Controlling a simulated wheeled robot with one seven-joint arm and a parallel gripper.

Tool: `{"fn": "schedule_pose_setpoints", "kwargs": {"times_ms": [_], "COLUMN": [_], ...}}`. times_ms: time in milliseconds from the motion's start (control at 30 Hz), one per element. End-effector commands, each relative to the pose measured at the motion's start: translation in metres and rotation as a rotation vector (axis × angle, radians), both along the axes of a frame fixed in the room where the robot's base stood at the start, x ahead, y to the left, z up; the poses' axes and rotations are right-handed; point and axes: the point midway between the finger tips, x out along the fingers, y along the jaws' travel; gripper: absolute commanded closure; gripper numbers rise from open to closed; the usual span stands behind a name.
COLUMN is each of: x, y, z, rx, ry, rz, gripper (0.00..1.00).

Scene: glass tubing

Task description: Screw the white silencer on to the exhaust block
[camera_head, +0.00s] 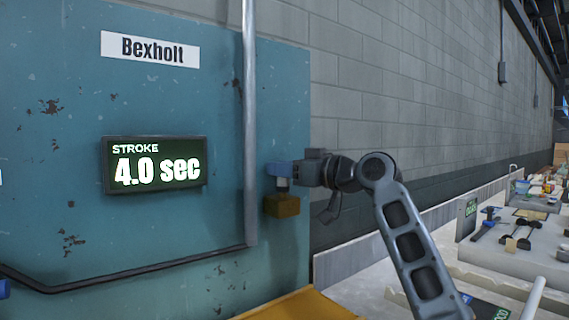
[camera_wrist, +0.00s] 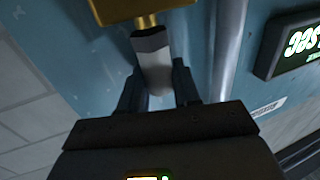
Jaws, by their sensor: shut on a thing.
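The exhaust block (camera_head: 282,206) is a brass-coloured block on the lower right part of the blue panel; it also shows at the top of the wrist view (camera_wrist: 120,10). A short brass neck joins it to the pale silencer (camera_wrist: 154,66) in the wrist view, with no clear gap there. In the head view the silencer (camera_head: 282,184) is a small white piece upright just above the block. My gripper (camera_head: 281,169) is shut on the silencer, with dark fingers on either side of it in the wrist view (camera_wrist: 157,88). The thread itself is hidden.
The blue panel (camera_head: 60,190) carries a vertical grey pipe (camera_head: 250,120) close left of my gripper and a display (camera_head: 155,164) reading "STROKE 4.0 sec". A black cable (camera_head: 130,272) runs low. A bench with tools (camera_head: 530,225) stands at right.

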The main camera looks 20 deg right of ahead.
Motion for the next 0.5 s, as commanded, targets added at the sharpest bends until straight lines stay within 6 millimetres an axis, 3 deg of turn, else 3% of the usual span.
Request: {"fn": "schedule_pose_setpoints", "kwargs": {"times_ms": [33,500], "x": [0.0005,0.0008], "y": [0.0071,0.0065], "z": [0.0017,0.0001], "rx": [-0.003,-0.002], "ry": [0.001,0.004], "rz": [-0.006,-0.137], "gripper": [1.0,1.0]}}
